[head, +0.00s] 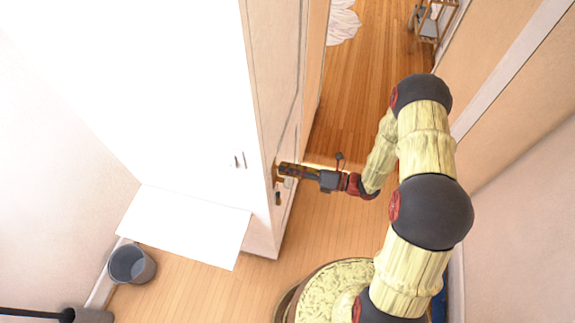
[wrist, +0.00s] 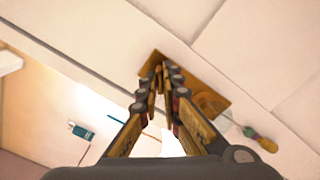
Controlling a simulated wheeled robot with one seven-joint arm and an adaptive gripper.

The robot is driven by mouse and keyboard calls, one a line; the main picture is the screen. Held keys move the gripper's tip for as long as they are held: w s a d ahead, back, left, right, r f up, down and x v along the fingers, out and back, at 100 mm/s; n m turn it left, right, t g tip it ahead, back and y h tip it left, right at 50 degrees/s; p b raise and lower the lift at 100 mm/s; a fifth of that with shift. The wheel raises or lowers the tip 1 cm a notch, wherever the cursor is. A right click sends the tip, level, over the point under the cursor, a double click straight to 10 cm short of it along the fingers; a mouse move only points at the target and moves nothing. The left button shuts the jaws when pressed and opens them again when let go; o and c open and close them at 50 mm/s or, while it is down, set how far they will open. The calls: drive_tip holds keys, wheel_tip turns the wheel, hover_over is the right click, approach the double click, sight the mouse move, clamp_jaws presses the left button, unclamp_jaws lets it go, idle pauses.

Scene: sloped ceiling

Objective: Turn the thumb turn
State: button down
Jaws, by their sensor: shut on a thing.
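My gripper (head: 282,170) reaches left from my arm to the face of the door (head: 288,60) in the head view. In the wrist view its fingers (wrist: 161,72) come together over a brown plate (wrist: 213,78) on the pale door. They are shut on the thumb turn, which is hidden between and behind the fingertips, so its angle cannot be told.
A white cabinet-like block (head: 170,90) stands left of the door. A grey bin (head: 132,264) is on the floor at lower left. Wooden floor (head: 365,55) lies open beyond the door, with a wooden rack (head: 430,25) at the far right. A wall flanks my arm on the right.

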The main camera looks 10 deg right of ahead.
drive_tip(key=m+p, duration=0.2)
drive_tip(key=m, duration=0.3)
drive_tip(key=shift+p, duration=0.35)
idle(0.4)
drive_tip(key=c, duration=2)
unclamp_jaws()
drive_tip(key=v, duration=1.2)
